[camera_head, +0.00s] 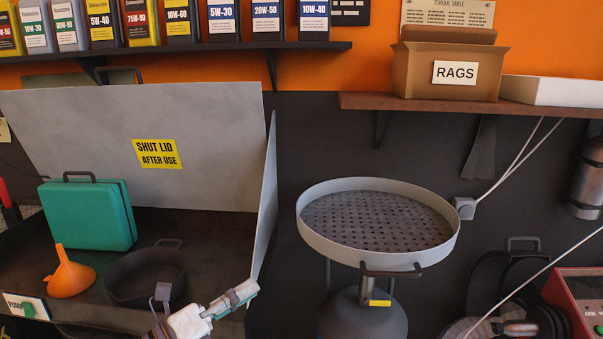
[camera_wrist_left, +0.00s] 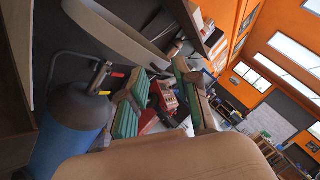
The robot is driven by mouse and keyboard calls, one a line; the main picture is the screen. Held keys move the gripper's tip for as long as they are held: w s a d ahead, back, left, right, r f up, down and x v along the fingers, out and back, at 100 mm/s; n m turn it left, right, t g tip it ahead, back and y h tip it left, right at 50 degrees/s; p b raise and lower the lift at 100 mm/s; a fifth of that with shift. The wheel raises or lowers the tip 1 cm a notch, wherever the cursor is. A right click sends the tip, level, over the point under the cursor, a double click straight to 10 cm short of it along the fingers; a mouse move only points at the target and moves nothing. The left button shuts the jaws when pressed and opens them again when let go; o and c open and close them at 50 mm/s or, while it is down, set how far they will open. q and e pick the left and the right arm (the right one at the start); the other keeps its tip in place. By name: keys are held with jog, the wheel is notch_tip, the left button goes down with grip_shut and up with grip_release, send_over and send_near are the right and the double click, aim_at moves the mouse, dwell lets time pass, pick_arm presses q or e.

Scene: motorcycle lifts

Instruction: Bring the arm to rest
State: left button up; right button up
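My left gripper (camera_head: 208,290) reaches in at the bottom of the head view, in front of the dark bench with the black pan (camera_head: 146,276). Its two pale fingers are spread apart with nothing between them. In the left wrist view the gripper (camera_wrist_left: 160,82) shows two separate fingers with green pads and an empty gap. The rest of the left arm is mostly below the head view's edge. My right gripper is not seen.
A round perforated drain tray (camera_head: 448,243) on a tank (camera_head: 362,318) stands right of the gripper. An orange funnel (camera_head: 69,275) and a teal case (camera_head: 88,214) are on the left. A raised grey lid (camera_head: 90,130) backs the bench. A red device (camera_head: 578,300) is at far right.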

pick_arm(q)
jog(key=a+f+n+t+y, duration=0.2)
jog(key=a+n+t+y, duration=0.8)
jog(key=n, duration=0.9)
jog(key=s+a+f+n+g+y, duration=0.4)
jog(key=f+n+g+y, duration=0.2)
jog(key=f+n+y, duration=0.25)
jog(key=s+d+f+n+g+h, duration=0.25)
jog(key=s+f+g, duration=0.55)
jog(key=s, duration=0.4)
jog(key=s+d+f+n+g+h, duration=0.1)
jog(key=s+f+n+g, duration=0.35)
jog(key=s+f, duration=0.65)
notch_tip(320, 180, down, 25)
jog(key=s+m+g, duration=0.1)
jog(key=s+g, duration=0.1)
jog(key=s+a+f, duration=0.2)
jog(key=s+f, duration=1.4)
jog(key=shift+s+a+g+y, duration=0.35)
jog(key=shift+a+g+y, duration=0.05)
jog(key=shift+g, duration=0.05)
jog(key=shift+m, duration=0.25)
